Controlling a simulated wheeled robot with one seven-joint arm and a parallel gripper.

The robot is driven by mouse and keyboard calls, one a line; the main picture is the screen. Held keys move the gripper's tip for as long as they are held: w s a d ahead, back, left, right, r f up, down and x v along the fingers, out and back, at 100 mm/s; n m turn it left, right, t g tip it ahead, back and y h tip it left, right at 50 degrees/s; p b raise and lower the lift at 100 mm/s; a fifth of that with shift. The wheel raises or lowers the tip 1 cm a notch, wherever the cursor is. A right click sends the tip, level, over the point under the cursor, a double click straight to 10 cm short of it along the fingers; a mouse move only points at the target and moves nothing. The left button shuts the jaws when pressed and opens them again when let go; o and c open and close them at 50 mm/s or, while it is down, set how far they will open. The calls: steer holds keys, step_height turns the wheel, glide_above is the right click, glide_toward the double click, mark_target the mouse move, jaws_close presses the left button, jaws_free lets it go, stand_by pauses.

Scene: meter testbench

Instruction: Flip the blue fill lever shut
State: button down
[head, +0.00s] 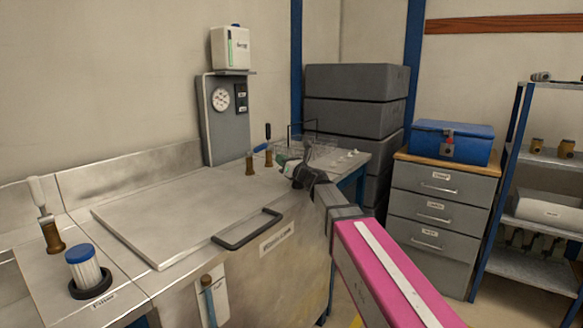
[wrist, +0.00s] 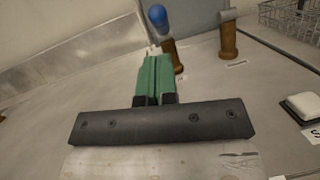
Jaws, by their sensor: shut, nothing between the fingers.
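The blue fill lever (head: 260,148) is on a brass valve (head: 249,166) at the back right of the metal bench, and its handle slants up and to the right in the head view. In the wrist view the blue handle (wrist: 158,17) shows just beyond my fingertips, left of its brass body (wrist: 172,54). My gripper (head: 284,161) is at the bench's right end, to the right of the lever. Its green fingers (wrist: 154,62) are closed together and empty, pointing toward the lever. Fingertip contact with the lever cannot be told.
A second brass valve (wrist: 228,42) stands right of the blue one in the wrist view. A wire basket (wrist: 290,18) and white button (wrist: 302,105) lie farther right. A gauge panel (head: 222,115) stands behind. The flat bench lid (head: 170,220) is clear.

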mark_target(257, 150)
steer(key=x, duration=0.6)
steer(key=shift+w+a+r, duration=0.1)
steer(key=shift+a+r, duration=0.05)
steer(key=shift+r, duration=0.05)
steer(key=shift+r, duration=0.2)
stand_by(0.3)
